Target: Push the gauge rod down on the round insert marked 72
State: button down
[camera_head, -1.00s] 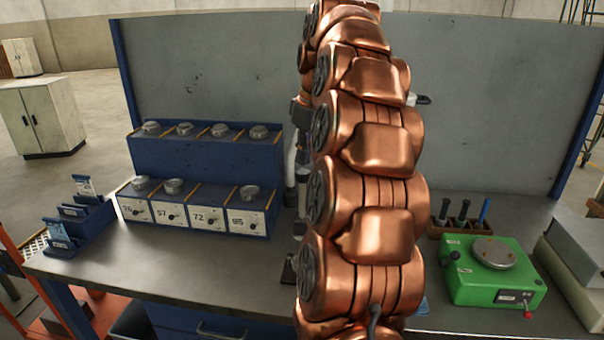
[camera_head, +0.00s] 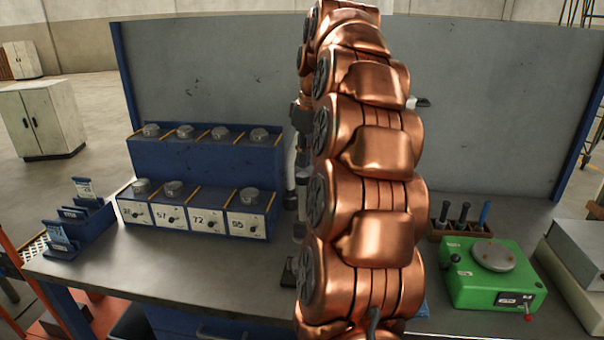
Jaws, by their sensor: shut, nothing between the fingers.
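My copper arm stands in the middle of the picture and hides what is behind it, including my gripper. The slot labelled 72 (camera_head: 207,222) is in the front row of the blue rack. No round insert shows on top of that slot, and I cannot make out the insert marked 72 anywhere. I cannot identify the gauge rod. Dark and pale parts (camera_head: 300,175) show at the arm's left edge, with a dark piece (camera_head: 289,272) low near the bench top. I cannot tell what they belong to.
The blue rack (camera_head: 205,160) holds several silver round inserts. A blue card holder (camera_head: 90,225) stands at left. A green device (camera_head: 490,283) with a silver disc (camera_head: 493,255) and a tool holder (camera_head: 460,229) stand at right. The bench (camera_head: 190,265) is clear before the rack.

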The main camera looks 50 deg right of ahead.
aim_at(302, 174)
jog(key=shift+f, duration=0.2)
jog(key=shift+s+f+b+x, duration=0.1)
jog(key=shift+s+b+x, duration=0.25)
jog(key=shift+b+x, duration=1.05)
jog(key=shift+s+f+b+x, duration=0.1)
jog(key=shift+s+b+x, duration=0.45)
jog(key=shift+x, duration=1.45)
jog(key=shift+s+f+b+x, duration=0.1)
jog(key=shift+s+b+x, duration=0.05)
jog(key=shift+b+x, duration=1.3)
jog(key=shift+d+f, duration=0.1)
jog(key=shift+p, duration=0.3)
jog(key=shift+w+p+v, duration=0.25)
jog(key=shift+p+v, duration=0.35)
jog(key=shift+v, duration=0.55)
jog(key=shift+w+p+v, duration=0.25)
jog(key=shift+p+v, duration=0.3)
jog(key=shift+v, duration=0.6)
jog(key=shift+w+p+v, duration=0.2)
jog(key=shift+p+v, duration=0.4)
jog(key=shift+v, duration=0.55)
jog(key=shift+w, duration=0.1)
